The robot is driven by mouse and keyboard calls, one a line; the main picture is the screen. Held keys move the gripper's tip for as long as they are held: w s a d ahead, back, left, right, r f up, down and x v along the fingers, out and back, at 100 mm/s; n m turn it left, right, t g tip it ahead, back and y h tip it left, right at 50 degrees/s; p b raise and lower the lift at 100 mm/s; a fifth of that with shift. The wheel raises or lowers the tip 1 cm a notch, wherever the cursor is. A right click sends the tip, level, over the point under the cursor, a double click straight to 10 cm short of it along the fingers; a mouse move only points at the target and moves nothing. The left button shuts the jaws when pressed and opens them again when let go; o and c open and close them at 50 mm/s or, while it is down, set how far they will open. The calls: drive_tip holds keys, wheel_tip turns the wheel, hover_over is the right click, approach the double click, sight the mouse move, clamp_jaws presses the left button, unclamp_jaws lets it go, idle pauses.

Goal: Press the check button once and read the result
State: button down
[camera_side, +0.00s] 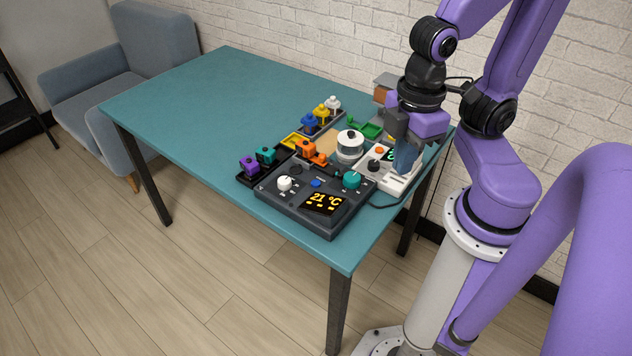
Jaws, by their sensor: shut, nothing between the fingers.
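My gripper (404,164) points down over the right end of the table, at a pale device (396,184) with a small green-lit display (391,156), partly hidden behind the gripper. This device also carries an orange button (379,150) and a dark knob (374,165). The fingers look closed, with nothing seen in them; whether they touch the device cannot be told. No label marks the check button legibly.
Purple, teal and orange blocks (305,148) sit in a dark tray behind the panel. Blue, yellow and white pieces (321,111) stand farther back, near a white round container (350,146) and a green piece (371,130). The left of the teal table (190,110) is clear.

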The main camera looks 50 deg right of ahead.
drive_tip(key=w+a+f+m+g+y, duration=0.1)
drive_tip(key=w+a+f+m+y, duration=0.15)
drive_tip(key=w+m, duration=0.7)
drive_tip(key=w+a+f+m+g+y, duration=0.15)
drive_tip(key=w+f+m+y, duration=0.25)
drive_tip(key=w+m, duration=0.5)
drive_tip(key=m+t, duration=0.9)
drive_tip(key=m, duration=0.4)
hover_over(320, 183)
wheel_tip(320, 183, down, 7)
drive_tip(key=shift+h, duration=0.45)
drive_tip(key=shift+w+d+f, duration=0.1)
drive_tip(key=shift+f, duration=0.1)
drive_tip(key=shift+f, duration=4.3)
